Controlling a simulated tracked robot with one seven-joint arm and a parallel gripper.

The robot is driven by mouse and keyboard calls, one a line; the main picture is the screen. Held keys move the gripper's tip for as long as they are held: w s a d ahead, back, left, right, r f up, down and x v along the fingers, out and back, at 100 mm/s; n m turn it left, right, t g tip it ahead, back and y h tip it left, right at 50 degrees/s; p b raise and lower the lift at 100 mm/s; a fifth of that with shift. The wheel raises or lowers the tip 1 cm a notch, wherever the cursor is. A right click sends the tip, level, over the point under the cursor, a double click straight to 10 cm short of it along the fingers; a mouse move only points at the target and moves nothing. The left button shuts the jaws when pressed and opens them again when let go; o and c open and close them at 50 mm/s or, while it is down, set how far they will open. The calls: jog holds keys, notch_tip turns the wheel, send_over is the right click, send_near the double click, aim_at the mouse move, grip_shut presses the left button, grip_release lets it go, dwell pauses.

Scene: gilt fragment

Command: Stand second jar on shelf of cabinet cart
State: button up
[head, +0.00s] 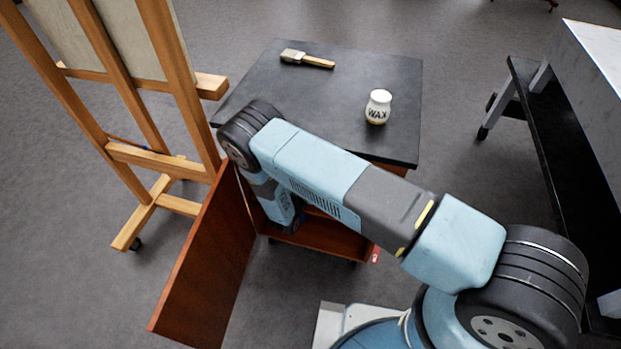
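A small white jar marked WAX (378,107) stands upright on the dark top of the cabinet cart (335,75), near its right side. The cart's reddish-brown door (205,265) hangs open to the left. A low wooden shelf (335,238) inside the cart shows below my arm. My arm reaches across the front of the cart and bends down at the open cabinet. My gripper is hidden behind the arm links, so what it holds is not visible. No other jar is visible.
A brush (306,59) lies at the back of the cart top. A wooden easel (150,150) stands close on the left. A dark bench frame (560,150) with a pale slab is on the right. Grey floor is clear between the cart and bench.

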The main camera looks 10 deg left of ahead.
jog(key=shift+f, duration=0.35)
jog(key=shift+f, duration=0.1)
jog(key=o, duration=1.2)
jog(key=shift+c, duration=0.2)
jog(key=v, duration=1.2)
